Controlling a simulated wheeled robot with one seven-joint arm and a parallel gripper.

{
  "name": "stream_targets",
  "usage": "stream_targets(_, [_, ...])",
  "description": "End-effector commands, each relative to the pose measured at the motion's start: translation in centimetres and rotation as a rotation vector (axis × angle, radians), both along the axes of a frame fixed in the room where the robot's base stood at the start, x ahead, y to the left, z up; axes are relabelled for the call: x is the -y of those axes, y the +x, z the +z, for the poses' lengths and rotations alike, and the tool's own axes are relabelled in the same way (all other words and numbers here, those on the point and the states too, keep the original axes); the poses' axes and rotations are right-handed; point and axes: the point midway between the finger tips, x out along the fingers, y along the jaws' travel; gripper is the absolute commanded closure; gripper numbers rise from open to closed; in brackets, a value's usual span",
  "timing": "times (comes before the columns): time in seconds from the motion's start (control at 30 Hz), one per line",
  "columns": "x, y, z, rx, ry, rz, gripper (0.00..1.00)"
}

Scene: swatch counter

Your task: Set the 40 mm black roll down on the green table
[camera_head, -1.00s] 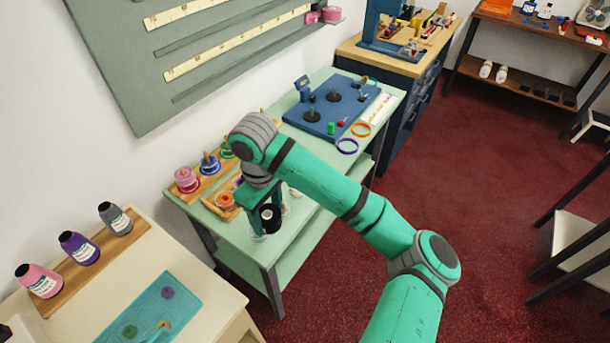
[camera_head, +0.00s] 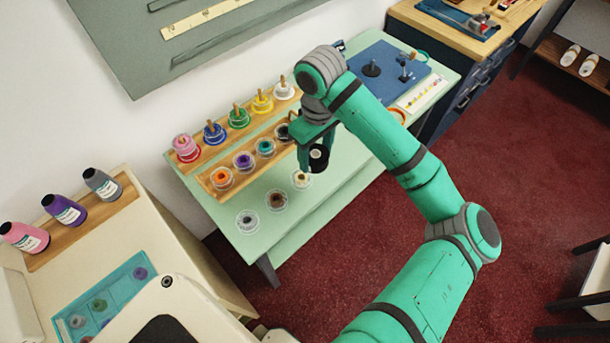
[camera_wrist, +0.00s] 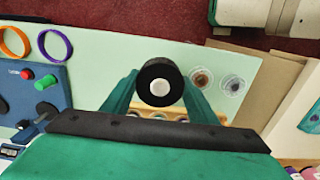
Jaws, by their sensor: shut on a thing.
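The black roll (camera_head: 319,158) has a white core and hangs in my gripper (camera_head: 312,160) above the green table (camera_head: 318,208). In the wrist view the black roll (camera_wrist: 160,70) sits between the two fingertips, its round face toward the camera. My gripper (camera_wrist: 155,88) is shut on it. The pale green table top (camera_wrist: 125,58) shows beneath the roll in the wrist view. The gap between the roll and the table is hard to judge.
A grey pot (camera_head: 248,221), a brown pot (camera_head: 277,200) and a cream pot (camera_head: 301,179) stand on the table's front part. Wooden racks with coloured pots (camera_head: 222,178) stand behind. A blue board (camera_head: 385,75) is at the far right. Bare table lies along the front edge.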

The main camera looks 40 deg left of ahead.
Motion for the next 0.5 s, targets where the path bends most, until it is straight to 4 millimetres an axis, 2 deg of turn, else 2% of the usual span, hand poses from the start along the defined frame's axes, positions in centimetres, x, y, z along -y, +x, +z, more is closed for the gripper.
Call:
stream_targets(0.17, [-0.5, 1.8, -0.9, -0.001, -0.001, -0.001, 0.73])
stream_targets(0.5, [-2.3, 8.6, -4.0, 0.002, -0.003, 0.009, 0.73])
